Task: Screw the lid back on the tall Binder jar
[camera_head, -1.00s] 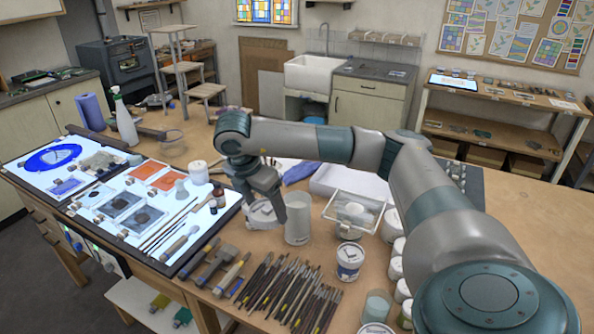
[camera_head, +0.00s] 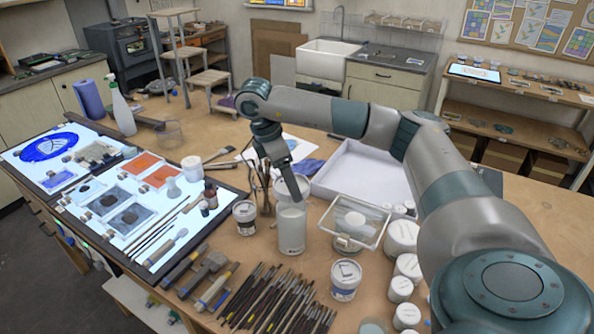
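The tall Binder jar (camera_head: 291,232) is a pale, upright cylinder in the middle of the table. A white round lid (camera_head: 282,190) is right at the jar's top. I cannot tell whether it touches the rim or hangs just above it. My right gripper (camera_head: 295,192) reaches down from above, with its fingers at the lid, and appears shut on it. The far finger is mostly hidden. My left gripper is not in view.
A small jar (camera_head: 245,218) stands left of the tall jar, and a labelled tub (camera_head: 346,280) stands front right. A clear box (camera_head: 354,222) and white jars (camera_head: 402,237) are at the right. Brushes (camera_head: 280,300) lie in front; a white tray (camera_head: 362,172) is behind.

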